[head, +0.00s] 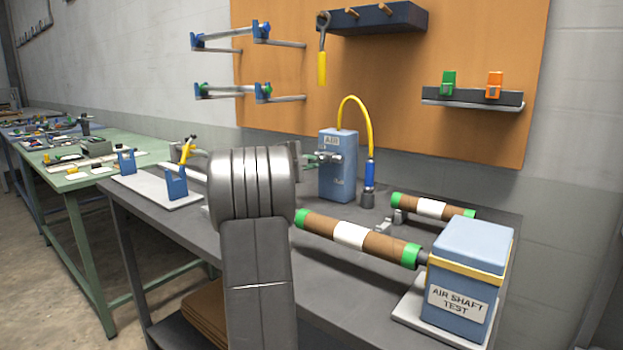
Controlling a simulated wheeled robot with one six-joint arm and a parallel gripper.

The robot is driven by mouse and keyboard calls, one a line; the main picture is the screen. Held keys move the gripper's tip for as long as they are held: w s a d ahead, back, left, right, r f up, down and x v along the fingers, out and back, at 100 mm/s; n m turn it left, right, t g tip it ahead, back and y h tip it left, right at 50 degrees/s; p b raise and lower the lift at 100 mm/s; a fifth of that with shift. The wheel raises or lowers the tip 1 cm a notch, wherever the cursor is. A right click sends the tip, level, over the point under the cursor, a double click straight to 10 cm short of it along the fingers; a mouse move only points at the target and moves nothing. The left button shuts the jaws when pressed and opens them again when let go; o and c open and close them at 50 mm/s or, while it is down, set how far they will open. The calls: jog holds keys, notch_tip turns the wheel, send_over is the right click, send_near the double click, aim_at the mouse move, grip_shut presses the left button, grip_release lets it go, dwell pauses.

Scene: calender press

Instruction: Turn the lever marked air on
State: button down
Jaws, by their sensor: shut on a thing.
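The blue box marked AIR (340,185) stands upright at the back of the dark grey bench. A small grey lever (334,158) is on its front, below the AIR label. My gripper (323,158) is at the front of this box, shut on the lever. My thick grey wrist hides much of the gripper, and the fingers are small in the head view. The lever's exact angle is hard to tell. A yellow hose (357,99) arches from the top of the box to a blue-handled nozzle (369,175) at its right.
A blue box marked AIR SHAFT TEST (464,270) stands at the front right, joined to a brown roll with green ends (385,246). A shorter roll (455,211) lies behind. A white plate with blue brackets (150,189) is at left. An orange board (470,145) rises behind.

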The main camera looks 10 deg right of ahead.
jog(key=shift+w+a+r+m+t+y+b, duration=0.1)
jog(key=shift+r+m+t+y+b, duration=0.15)
jog(key=shift+m+b, duration=0.55)
jog(key=shift+r+m+t+y+b, duration=0.15)
jog(key=shift+r+m+b, duration=0.15)
jog(key=shift+m+b, duration=0.5)
jog(key=c, duration=1.6)
grip_release()
jog(key=shift+r, duration=0.1)
jog(key=p+v, duration=0.1)
jog(key=v, duration=1.3)
jog(key=b+x, duration=0.1)
jog(key=x, duration=1.3)
